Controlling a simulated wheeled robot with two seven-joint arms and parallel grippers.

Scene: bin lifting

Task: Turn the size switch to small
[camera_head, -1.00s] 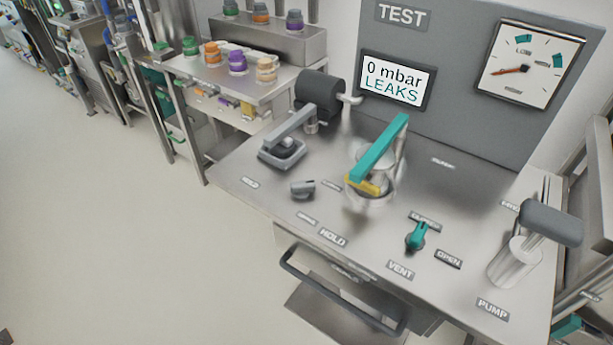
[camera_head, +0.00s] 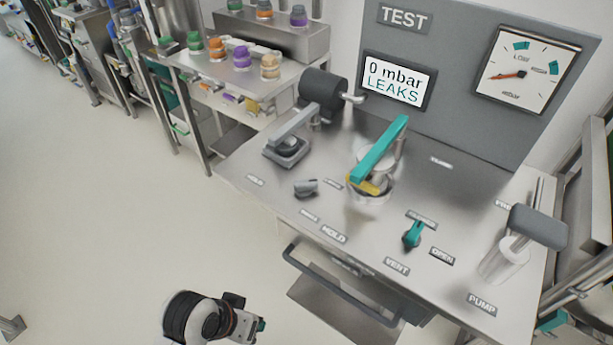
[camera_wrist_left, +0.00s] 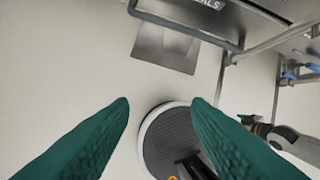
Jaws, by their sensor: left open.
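The switch I take for the size switch is a small grey knob (camera_head: 306,187) on the front left of the steel bench in the head view. Small labels surround it, too blurred to read. My left gripper (camera_head: 258,328) is low at the bottom of the head view, in front of the bench and well away from the knob. In the left wrist view its two green fingers (camera_wrist_left: 160,105) are spread with nothing between them. Part of my right arm shows at the right of that view, with its gripper (camera_wrist_left: 246,120) small and its jaw state unclear.
The bench also holds a grey clamp (camera_head: 287,150), a teal lever (camera_head: 380,150), a teal vent valve (camera_head: 413,235) and a pump handle (camera_head: 538,226). A dark rail (camera_head: 335,290) runs along its front. The floor to the left is clear.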

